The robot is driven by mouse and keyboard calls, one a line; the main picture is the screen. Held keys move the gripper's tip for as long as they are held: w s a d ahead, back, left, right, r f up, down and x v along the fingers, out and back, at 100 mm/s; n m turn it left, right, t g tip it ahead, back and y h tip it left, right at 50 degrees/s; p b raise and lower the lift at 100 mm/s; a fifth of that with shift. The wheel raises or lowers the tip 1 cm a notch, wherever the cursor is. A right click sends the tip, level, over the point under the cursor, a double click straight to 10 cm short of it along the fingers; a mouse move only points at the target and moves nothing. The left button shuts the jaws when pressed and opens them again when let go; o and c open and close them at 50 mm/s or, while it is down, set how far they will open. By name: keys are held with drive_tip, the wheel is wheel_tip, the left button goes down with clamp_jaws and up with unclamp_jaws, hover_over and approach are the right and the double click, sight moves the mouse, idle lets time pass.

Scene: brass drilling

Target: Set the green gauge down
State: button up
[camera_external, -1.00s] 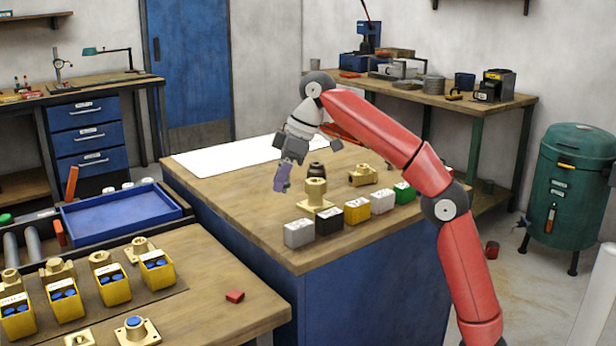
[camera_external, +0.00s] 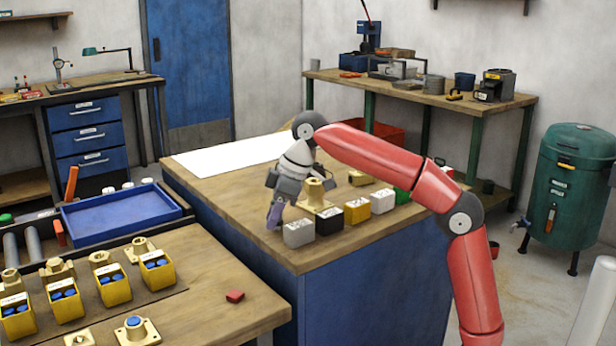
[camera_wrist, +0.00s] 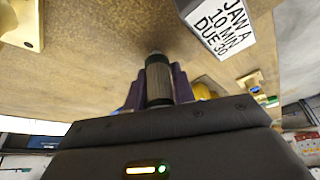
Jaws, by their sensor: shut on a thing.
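My gripper (camera_external: 275,217) has purple fingers and points down, low over the front left of the wooden bench (camera_external: 225,190). It stands just left of the light grey labelled block (camera_external: 298,233). In the wrist view the fingers are shut around a dark grey, ribbed cylinder (camera_wrist: 158,80), with its dark tip toward the bench top. I see no green on this held piece. I cannot tell whether its tip touches the wood. The labelled block (camera_wrist: 222,28) shows at the upper right of the wrist view, apart from the cylinder.
A row of black (camera_external: 329,222), yellow (camera_external: 357,211), white (camera_external: 383,201) and green (camera_external: 403,196) blocks runs right from the grey one. A flanged brass fitting (camera_external: 315,196) stands behind them. A white sheet (camera_external: 230,155) lies at the back left. Bare wood lies left of my gripper.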

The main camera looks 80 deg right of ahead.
drive_tip(key=shift+f, duration=0.15)
drive_tip(key=o, duration=1)
drive_tip(key=shift+r, duration=0.4)
drive_tip(key=shift+p+v, duration=1.4)
drive_tip(key=shift+v, duration=4.35)
drive_tip(key=shift+s, duration=0.1)
